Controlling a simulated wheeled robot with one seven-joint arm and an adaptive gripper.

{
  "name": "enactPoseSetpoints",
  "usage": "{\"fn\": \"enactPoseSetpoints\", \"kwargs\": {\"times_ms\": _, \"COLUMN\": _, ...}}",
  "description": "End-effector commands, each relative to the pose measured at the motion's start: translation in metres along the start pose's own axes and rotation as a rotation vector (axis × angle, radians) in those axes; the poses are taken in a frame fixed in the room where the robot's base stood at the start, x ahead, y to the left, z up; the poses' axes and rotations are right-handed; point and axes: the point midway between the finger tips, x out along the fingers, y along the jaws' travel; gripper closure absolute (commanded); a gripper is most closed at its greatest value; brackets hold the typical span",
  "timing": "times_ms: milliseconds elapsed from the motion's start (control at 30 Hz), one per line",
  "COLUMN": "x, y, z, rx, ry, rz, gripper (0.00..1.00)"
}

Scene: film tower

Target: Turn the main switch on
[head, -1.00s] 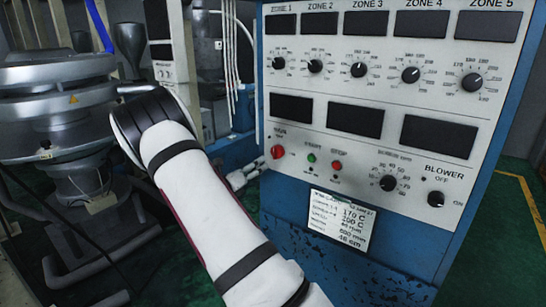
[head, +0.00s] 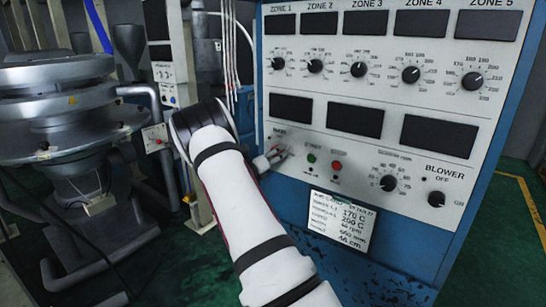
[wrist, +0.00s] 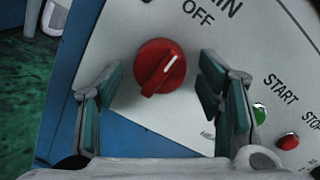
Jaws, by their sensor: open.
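The main switch is a red round knob (wrist: 153,85) on the light panel. In the wrist view its white mark points up and right toward the OFF label (wrist: 198,14). My gripper (wrist: 160,72) is open, with one green-padded finger on each side of the knob and gaps visible between the fingers and the knob. In the head view my gripper (head: 273,158) is at the panel's lower left and covers most of the switch. Whether the fingertips touch the panel cannot be told.
A green START button (wrist: 259,115) and a red STOP button (wrist: 288,142) sit to the right of the switch. Dials, dark displays and the BLOWER switch (head: 436,199) fill the panel. A paper card (head: 341,222) hangs below. Silver machinery (head: 60,100) stands at the left.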

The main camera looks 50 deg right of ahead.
Motion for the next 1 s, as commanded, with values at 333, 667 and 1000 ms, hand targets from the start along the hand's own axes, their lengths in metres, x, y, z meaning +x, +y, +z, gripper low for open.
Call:
{"fn": "enactPoseSetpoints", "kwargs": {"times_ms": 333, "x": -0.0002, "y": -0.0002, "z": 0.0002, "rx": 0.000, "ry": 0.000, "rz": 0.000, "gripper": 0.88}}
{"fn": "enactPoseSetpoints", "kwargs": {"times_ms": 667, "x": -0.0003, "y": 0.0001, "z": 0.0003, "rx": 0.030, "ry": -0.002, "rz": -0.001, "gripper": 0.88}}
{"fn": "enactPoseSetpoints", "kwargs": {"times_ms": 1000, "x": -0.0006, "y": 0.0008, "z": 0.0013, "rx": 0.234, "ry": -0.013, "rz": -0.007, "gripper": 0.88}}
